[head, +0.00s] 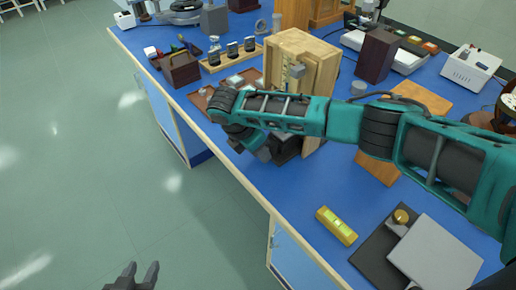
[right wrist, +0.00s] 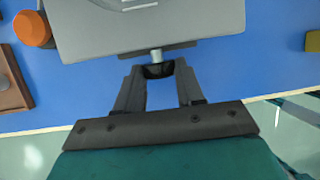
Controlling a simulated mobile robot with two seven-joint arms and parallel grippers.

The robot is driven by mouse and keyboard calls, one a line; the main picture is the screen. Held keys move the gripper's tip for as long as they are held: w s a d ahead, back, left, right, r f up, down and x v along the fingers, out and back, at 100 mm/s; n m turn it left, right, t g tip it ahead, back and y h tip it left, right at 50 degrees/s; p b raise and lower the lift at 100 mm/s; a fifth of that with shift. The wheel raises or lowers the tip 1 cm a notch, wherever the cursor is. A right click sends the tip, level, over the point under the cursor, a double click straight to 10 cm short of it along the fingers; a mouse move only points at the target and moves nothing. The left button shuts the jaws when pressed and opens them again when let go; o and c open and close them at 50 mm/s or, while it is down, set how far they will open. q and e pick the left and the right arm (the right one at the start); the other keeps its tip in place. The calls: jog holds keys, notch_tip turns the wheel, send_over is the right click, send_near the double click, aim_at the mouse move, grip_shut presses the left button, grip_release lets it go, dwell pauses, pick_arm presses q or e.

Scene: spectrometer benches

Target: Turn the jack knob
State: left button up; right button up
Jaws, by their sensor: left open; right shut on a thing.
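The jack is the grey flat-topped body (right wrist: 150,28) at the top of the right wrist view. A short pale shaft comes out of its near side and ends in a small dark knob (right wrist: 158,71). My right gripper (right wrist: 160,76) is shut on this knob, with one finger on each side. In the head view my right arm crosses the bench and hides the knob and its fingertips. My left gripper (head: 132,277) is open and empty over the floor at the bottom of the head view.
A wooden box (head: 302,50) stands behind my right arm. A yellow level (head: 336,225) and a grey plate (head: 436,252) lie nearer on the blue bench. An orange round thing (right wrist: 33,29) is left of the jack. The bench's edge runs close by.

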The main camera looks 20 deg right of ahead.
jog(key=c, duration=0.3)
jog(key=shift+s+d+f+t+y, duration=0.1)
jog(key=shift+s+t+y, duration=0.25)
jog(key=shift+t, duration=0.55)
jog(key=shift+m+t+y, duration=0.45)
jog(key=shift+m+t, duration=0.05)
jog(key=shift+t, duration=0.6)
jog(key=o, duration=1)
jog(key=v, duration=1.3)
jog(key=shift+s, duration=0.15)
